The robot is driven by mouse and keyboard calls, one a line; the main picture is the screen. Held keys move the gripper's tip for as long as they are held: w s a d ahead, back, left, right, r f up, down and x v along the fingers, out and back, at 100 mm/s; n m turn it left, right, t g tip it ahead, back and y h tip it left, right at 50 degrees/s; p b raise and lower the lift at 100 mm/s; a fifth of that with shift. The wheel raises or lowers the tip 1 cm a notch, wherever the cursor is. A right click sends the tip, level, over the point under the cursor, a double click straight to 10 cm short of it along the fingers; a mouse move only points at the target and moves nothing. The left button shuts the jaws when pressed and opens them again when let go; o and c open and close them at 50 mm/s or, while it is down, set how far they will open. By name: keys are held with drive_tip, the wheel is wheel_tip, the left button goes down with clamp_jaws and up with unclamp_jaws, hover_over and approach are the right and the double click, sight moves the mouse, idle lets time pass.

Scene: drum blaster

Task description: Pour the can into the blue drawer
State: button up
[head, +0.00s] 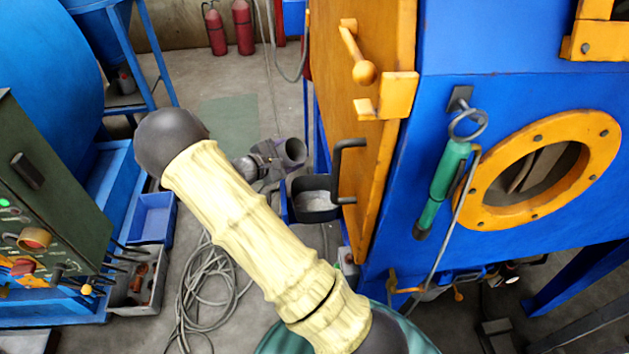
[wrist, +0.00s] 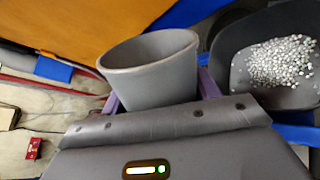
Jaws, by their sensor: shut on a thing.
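The can (head: 291,153) is a grey, tapered, open-topped cup. It is tilted in the head view, its dark mouth facing right. My gripper (head: 268,160) is shut on it; in the wrist view, purple fingers flank the can (wrist: 150,75). The can's contents cannot be made out. Just right of and below the can in the head view is a dark open container (head: 315,212) with pale granules in it and blue parts at its side. The wrist view shows this container (wrist: 228,75) with shiny pellets, beside the can. I cannot tell whether this is the blue drawer.
An orange door (head: 375,190) with a black handle (head: 347,160) stands close to the right of the container. The blue blaster cabinet (head: 450,270) is beyond it. A blue bin (head: 153,217), a control box (head: 40,190) and coiled hose (head: 205,300) are at left.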

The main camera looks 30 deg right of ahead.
drive_tip(key=shift+w+f+n+h+p, duration=0.1)
drive_tip(key=shift+f+n+h+p, duration=0.2)
drive_tip(key=shift+n+p, duration=0.2)
drive_tip(key=shift+w+a+r+n+g+h+p, duration=0.45)
drive_tip(key=shift+n+p, duration=0.25)
drive_tip(key=shift+p, duration=0.35)
drive_tip(key=shift+w+a+f+n+h, duration=0.25)
drive_tip(key=shift+w+f+n, duration=0.35)
drive_tip(key=shift+n, duration=0.1)
drive_tip(key=shift+w+a+r+n+h+p, duration=0.3)
drive_tip(key=shift+r+n+h+p, duration=0.2)
drive_tip(key=shift+n+p, duration=0.3)
drive_tip(key=shift+w+f+n, duration=0.2)
drive_tip(key=shift+f+n, duration=0.05)
drive_tip(key=shift+n, duration=0.05)
drive_tip(key=shift+w+a+f+n+h+b, duration=0.15)
drive_tip(key=shift+w+a+n+h+b, duration=0.2)
drive_tip(key=shift+n, duration=0.25)
drive_tip(key=shift+s+d, duration=0.1)
